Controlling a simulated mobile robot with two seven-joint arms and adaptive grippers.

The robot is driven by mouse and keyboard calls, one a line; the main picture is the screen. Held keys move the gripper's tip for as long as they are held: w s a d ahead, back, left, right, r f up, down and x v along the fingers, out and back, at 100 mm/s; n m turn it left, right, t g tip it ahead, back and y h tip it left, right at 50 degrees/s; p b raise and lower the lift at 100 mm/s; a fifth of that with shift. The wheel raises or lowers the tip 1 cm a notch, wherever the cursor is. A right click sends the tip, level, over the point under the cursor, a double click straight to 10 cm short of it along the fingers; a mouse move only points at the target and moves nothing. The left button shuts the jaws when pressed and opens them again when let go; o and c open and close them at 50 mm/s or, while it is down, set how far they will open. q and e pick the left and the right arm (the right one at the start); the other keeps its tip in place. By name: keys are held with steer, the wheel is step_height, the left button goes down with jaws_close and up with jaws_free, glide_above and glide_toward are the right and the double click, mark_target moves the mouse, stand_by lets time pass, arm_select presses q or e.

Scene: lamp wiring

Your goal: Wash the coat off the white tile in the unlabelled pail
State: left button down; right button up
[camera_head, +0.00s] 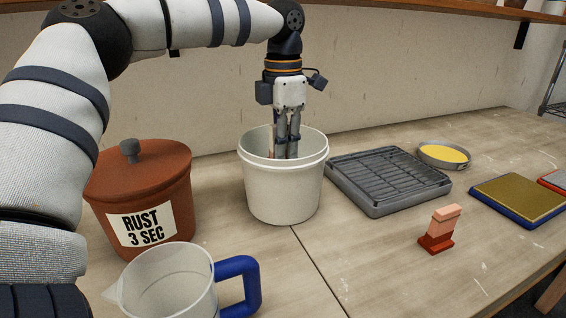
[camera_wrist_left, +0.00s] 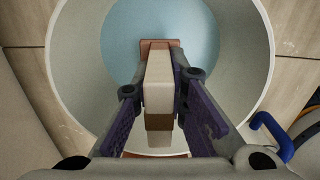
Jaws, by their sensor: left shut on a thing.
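The unlabelled pail (camera_head: 283,192) is white and stands in the middle of the table. My left gripper (camera_head: 287,152) points straight down inside its mouth, fingertips partly hidden by the near rim. In the left wrist view the gripper (camera_wrist_left: 160,95) is shut on the white tile (camera_wrist_left: 158,82), a pale block with a brown band and a reddish-brown far end. Pale blue liquid (camera_wrist_left: 190,35) lies in the pail beyond it. I cannot tell how far the tile is in the liquid. My right gripper is out of view.
A lidded brown-red pot labelled "RUST 3 SEC" (camera_head: 140,195) stands left of the pail. A clear jug with a blue handle (camera_head: 237,285) is in front. A grey rack (camera_head: 385,182), yellow dish (camera_head: 443,155), pink-and-red tile (camera_head: 440,228) and blue-edged pad (camera_head: 515,200) are at right.

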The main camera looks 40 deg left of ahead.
arm_select(q)
step_height(320, 180, up, 8)
steer(key=shift+r, duration=0.15)
stand_by(0.3)
stand_by(0.4)
